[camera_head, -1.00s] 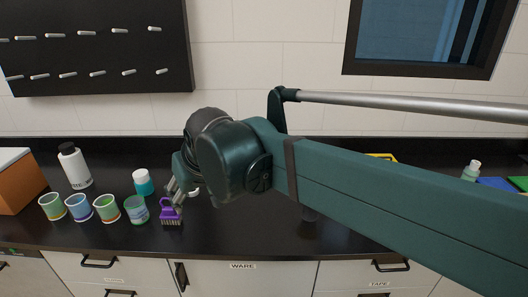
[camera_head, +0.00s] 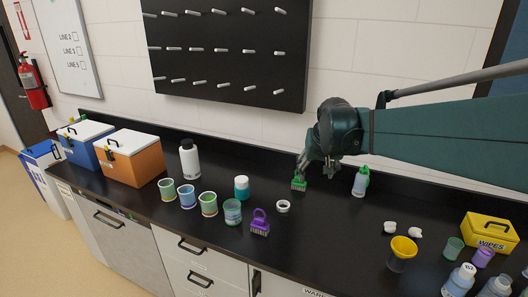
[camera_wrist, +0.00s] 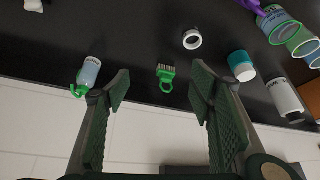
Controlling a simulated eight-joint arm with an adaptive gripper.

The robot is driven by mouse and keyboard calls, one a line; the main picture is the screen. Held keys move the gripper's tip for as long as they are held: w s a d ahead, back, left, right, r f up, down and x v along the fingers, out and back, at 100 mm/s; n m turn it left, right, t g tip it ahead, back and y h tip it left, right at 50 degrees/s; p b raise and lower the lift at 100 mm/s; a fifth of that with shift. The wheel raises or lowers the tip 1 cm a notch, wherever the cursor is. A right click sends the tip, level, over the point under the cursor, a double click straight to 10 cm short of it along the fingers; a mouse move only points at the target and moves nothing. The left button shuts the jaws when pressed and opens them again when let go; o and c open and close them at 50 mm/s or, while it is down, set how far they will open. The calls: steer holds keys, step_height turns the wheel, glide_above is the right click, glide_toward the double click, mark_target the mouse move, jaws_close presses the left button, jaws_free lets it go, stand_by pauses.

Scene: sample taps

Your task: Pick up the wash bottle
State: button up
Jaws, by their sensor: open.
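The wash bottle looks to be the translucent bottle with a green top (camera_head: 360,182), upright on the black counter at the back, just right of my gripper. In the wrist view the same bottle (camera_wrist: 88,72) lies outside the left finger, its green spout close to it. My gripper (camera_head: 308,172) is open and empty, above the back of the counter. In the wrist view its fingertips (camera_wrist: 161,74) are spread, with a green brush (camera_wrist: 166,76) showing between them. In the head view the green brush (camera_head: 299,184) is partly below the fingers.
A yellow cup (camera_head: 402,254) and a yellow wipes box (camera_head: 489,233) are at right. A black peg board (camera_head: 228,50) hangs behind. The counter's middle front is clear.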

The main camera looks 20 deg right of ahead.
steer(key=w+d+f+m+p, duration=0.1)
steer(key=w+d+p, duration=0.25)
steer(key=d, duration=0.55)
steer(key=m+g+h+p, duration=0.1)
steer(key=m+g+p, duration=0.15)
steer(key=p, duration=0.25)
glide_above(363, 176)
steer(key=shift+m+t, duration=0.25)
steer(key=shift+m, duration=0.1)
steer(key=f, duration=0.8)
steer(key=shift+s+d, duration=0.1)
steer(key=shift+s, duration=0.15)
steer(key=f, duration=0.4)
steer(key=shift+a+f, duration=0.2)
steer(key=shift+f, duration=0.25)
steer(key=shift+f, duration=0.1)
steer(key=shift+x, duration=1.15)
steer(key=shift+w+f, duration=0.1)
